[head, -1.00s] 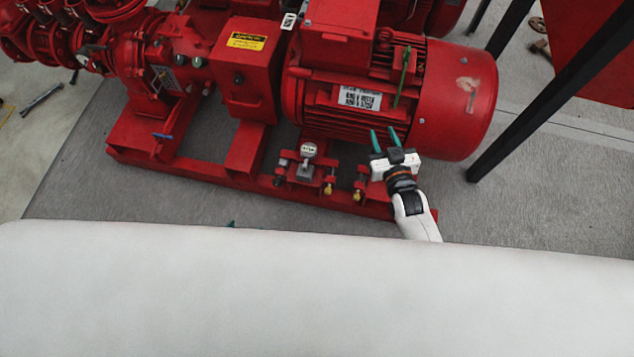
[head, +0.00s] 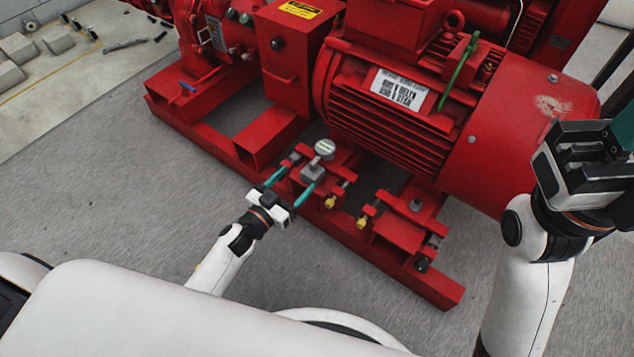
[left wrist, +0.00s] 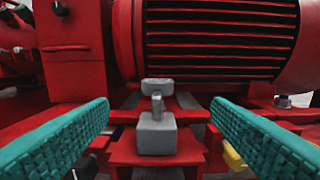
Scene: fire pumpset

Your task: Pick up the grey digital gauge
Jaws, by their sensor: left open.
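The grey digital gauge (head: 324,149) has a round head on a short stem above a grey block. In the left wrist view the gauge (left wrist: 157,87) is centred between the teal fingers. My left gripper (head: 298,177) is open, with its fingertips just short of the gauge and spread to either side of the grey block. No contact shows. My right gripper (head: 587,150) is raised at the right edge, close to the camera. Its fingers are mostly hidden, with a bit of teal showing.
The red motor (head: 400,110) with its white label rises right behind the gauge. Red brackets with yellow-tipped fittings (head: 362,222) stand to the right of the gauge. The red base rail (head: 425,285) runs along the front. Grey floor (head: 130,190) is clear at the left.

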